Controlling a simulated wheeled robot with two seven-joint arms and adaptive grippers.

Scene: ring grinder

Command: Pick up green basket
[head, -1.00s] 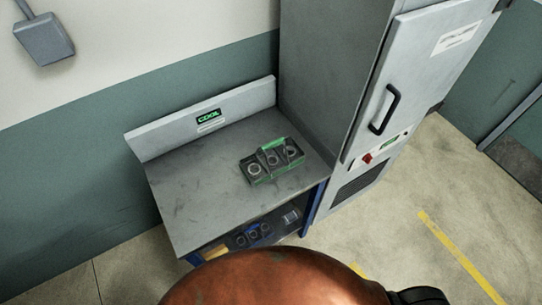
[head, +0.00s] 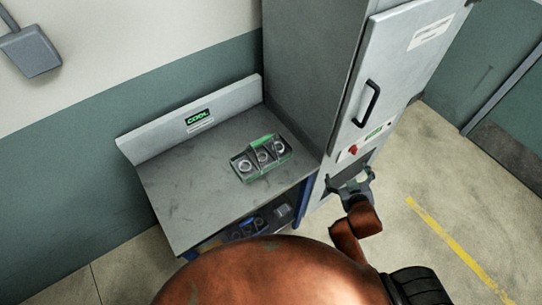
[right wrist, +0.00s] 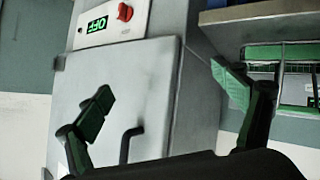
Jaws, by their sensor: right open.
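The green basket (head: 262,158) stands on the grey tabletop (head: 195,185), near its right side. It is a dark tray with green edges and a raised green handle, and holds rings in its compartments. My right gripper (head: 350,182) is in front of the grey cabinet, right of the table and apart from the basket. In the right wrist view my right gripper (right wrist: 165,98) has its fingers spread, with nothing between them. My left gripper is not in view.
The tall grey cabinet (head: 405,70) with a black door handle and red knob (head: 353,149) stands right beside the table. A blue basket (head: 252,226) sits on the shelf below the tabletop. The tabletop left of the green basket is clear.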

